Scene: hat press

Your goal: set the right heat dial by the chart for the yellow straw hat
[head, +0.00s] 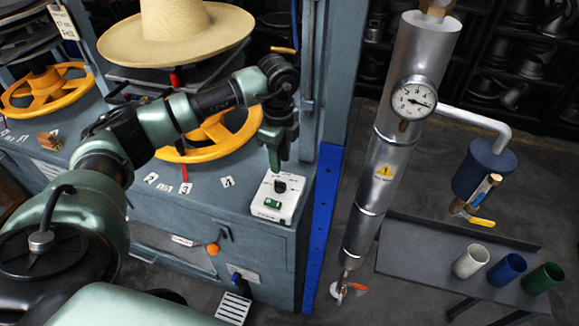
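The yellow straw hat (175,32) sits on the press at the upper left, above a yellow handwheel (212,140). A white control box with a black dial (281,186) and a green switch (272,203) is on the front right corner of the grey bench. The dial's setting is too small to read. My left gripper (275,168) points down just above and behind the dial; whether it touches cannot be told, nor can the finger gap. A white tag (62,22) with small writing hangs at the upper left; its text is not clearly legible. My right gripper is out of view.
A metal steam pipe with a round gauge (414,98) stands right of a blue post (321,220). White, blue and green cups (507,269) stand on a low grey table at right. Numbered labels lie along the bench front. An orange knob (213,248) sticks out below.

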